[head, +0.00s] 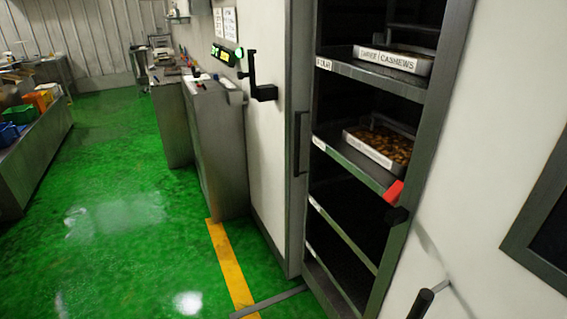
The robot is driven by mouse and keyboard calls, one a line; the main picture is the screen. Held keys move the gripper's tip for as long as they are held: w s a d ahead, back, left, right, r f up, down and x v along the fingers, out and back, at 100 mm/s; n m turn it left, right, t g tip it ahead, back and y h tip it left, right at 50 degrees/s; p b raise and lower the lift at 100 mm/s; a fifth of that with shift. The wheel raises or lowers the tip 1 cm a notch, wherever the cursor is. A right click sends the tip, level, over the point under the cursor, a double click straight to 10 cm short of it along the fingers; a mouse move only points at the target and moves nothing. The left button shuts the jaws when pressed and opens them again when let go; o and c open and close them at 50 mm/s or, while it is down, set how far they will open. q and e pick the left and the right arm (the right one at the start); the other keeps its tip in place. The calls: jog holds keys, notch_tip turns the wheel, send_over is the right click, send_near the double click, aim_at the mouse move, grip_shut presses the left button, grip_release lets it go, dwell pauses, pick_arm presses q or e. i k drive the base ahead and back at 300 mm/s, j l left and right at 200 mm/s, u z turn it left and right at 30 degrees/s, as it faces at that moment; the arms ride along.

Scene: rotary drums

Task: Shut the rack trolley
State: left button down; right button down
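The rack trolley (372,185) stands on the right in the head view, its front open. Its dark inside shows several shelves at different heights. A tray labelled cashews (394,62) sits on an upper shelf, and a tray of brown nuts (376,148) sits on the shelf below. The lower shelves look empty. A red tag (394,191) and a black block (397,215) are on the right front post. A dark upright handle (297,143) is at the left of the opening. Neither of my grippers is in view.
A white panel left of the rack carries a black lever latch (262,82) and a lit green display (226,55). A black rod end (422,303) juts up at bottom right. Steel counters (215,140) stand further left. The green floor (120,220) is clear.

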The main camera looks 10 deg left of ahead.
aim_at(341, 278)
jog(key=i+j, duration=0.1)
jog(key=j, duration=0.2)
jog(key=i+j, duration=0.1)
jog(key=j, duration=0.15)
jog(key=i+j, duration=0.1)
jog(key=j, duration=0.2)
jog(key=i+j+z, duration=0.1)
jog(key=i+j, duration=0.6)
jog(key=i, duration=0.15)
jog(key=i+l, duration=0.15)
jog(key=i, duration=0.25)
jog(key=i+l, duration=0.1)
jog(key=i, duration=0.3)
